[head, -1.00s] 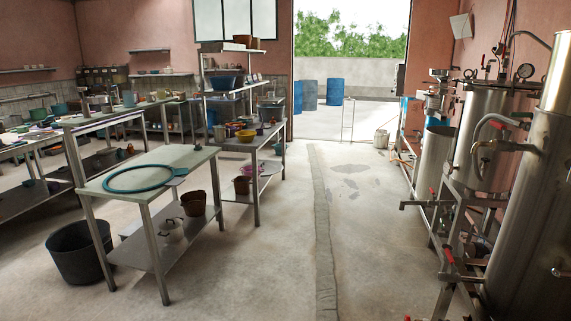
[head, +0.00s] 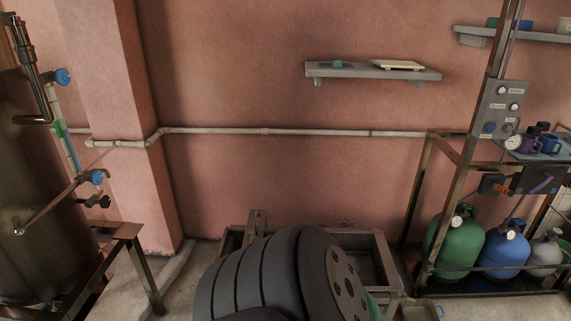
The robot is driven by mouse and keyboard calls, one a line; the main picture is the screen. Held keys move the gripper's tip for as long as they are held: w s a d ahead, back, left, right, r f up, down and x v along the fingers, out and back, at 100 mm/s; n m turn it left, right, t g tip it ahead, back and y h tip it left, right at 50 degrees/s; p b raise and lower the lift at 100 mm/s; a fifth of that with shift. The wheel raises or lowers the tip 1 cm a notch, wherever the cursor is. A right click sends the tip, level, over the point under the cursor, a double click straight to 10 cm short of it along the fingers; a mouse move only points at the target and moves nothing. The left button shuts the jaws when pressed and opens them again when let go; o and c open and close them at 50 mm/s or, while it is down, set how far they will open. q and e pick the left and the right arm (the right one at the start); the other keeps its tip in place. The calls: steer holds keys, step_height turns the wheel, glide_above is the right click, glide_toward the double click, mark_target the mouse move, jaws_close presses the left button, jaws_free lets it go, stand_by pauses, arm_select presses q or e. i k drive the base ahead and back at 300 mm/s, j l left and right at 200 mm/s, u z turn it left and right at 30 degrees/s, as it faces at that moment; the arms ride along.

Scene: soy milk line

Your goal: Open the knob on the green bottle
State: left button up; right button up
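The green bottle (head: 455,246) stands upright at the lower right, on the bottom level of a metal frame. Its top carries a small fitting with a pale round gauge (head: 456,222); the knob is too small to make out clearly. A frame post covers part of its left side. Neither of my grippers is in view.
A blue bottle (head: 503,250) and a grey bottle (head: 545,255) stand right of the green one. A frame rail (head: 480,269) crosses in front. A control panel (head: 502,108) is above. A large dark ribbed body fills the bottom centre. A steel tank (head: 35,190) stands left.

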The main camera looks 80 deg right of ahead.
mark_target(466, 206)
steer(key=z, duration=4.1)
